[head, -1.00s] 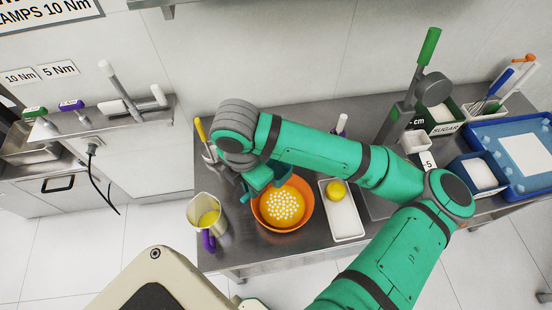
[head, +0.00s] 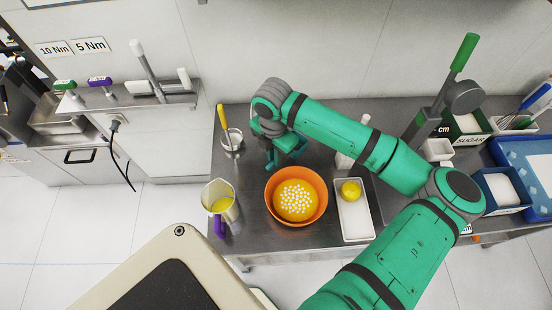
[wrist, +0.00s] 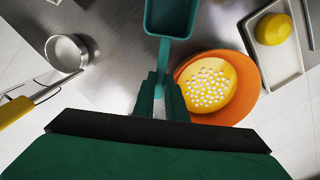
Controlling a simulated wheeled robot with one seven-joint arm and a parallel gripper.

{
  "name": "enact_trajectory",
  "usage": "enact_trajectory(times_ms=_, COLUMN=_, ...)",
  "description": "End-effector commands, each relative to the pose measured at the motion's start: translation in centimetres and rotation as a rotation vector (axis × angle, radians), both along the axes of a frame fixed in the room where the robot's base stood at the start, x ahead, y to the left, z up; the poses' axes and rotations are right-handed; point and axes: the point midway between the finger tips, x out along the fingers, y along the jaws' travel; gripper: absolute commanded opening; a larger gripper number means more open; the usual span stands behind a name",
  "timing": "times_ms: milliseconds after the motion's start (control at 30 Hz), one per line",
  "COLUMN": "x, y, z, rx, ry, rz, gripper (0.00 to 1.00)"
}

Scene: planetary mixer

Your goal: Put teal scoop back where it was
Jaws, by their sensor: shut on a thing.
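My gripper (wrist: 163,88) is shut on the handle of the teal scoop (wrist: 172,18) in the wrist view. The scoop's square cup points away from the fingers and looks empty. In the head view my gripper (head: 269,152) is behind the orange bowl (head: 271,207), clear of its rim, with the scoop (head: 290,156) beside it. The bowl holds a yellow filling with many white dots. It also shows in the wrist view (wrist: 252,104), right of the gripper. I cannot tell from these frames which spot the scoop came from.
A metal cup with a yellow-handled tool (head: 223,118) stands left of my gripper. A jug of yellow liquid (head: 215,192) stands front left. A white tray (head: 356,225) with a yellow ball (head: 350,190) is right of the bowl. A sugar bin (head: 470,138) stands at the back right.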

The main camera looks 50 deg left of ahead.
Motion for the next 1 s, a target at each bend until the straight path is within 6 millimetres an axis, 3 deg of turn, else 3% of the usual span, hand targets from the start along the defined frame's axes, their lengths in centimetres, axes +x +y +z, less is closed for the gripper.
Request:
enact_trajectory(times_ms=100, x=0.9, y=0.6, z=-1.3, rx=-0.001, ry=0.0, rz=-0.001, gripper=0.0)
enact_trajectory(times_ms=367, x=1.7, y=1.3, z=-2.6, rx=-0.001, ry=0.0, rz=0.0, gripper=0.0)
enact_trajectory(times_ms=600, x=1.7, y=1.3, z=-5.5, rx=-0.001, ry=-0.001, rz=0.0, gripper=0.0)
enact_trajectory(times_ms=967, x=1.6, y=1.3, z=-5.9, rx=0.0, ry=0.001, rz=0.0, gripper=0.0)
enact_trajectory(times_ms=1000, x=1.7, y=1.3, z=-5.9, rx=0.0, ry=0.001, rz=0.0, gripper=0.16)
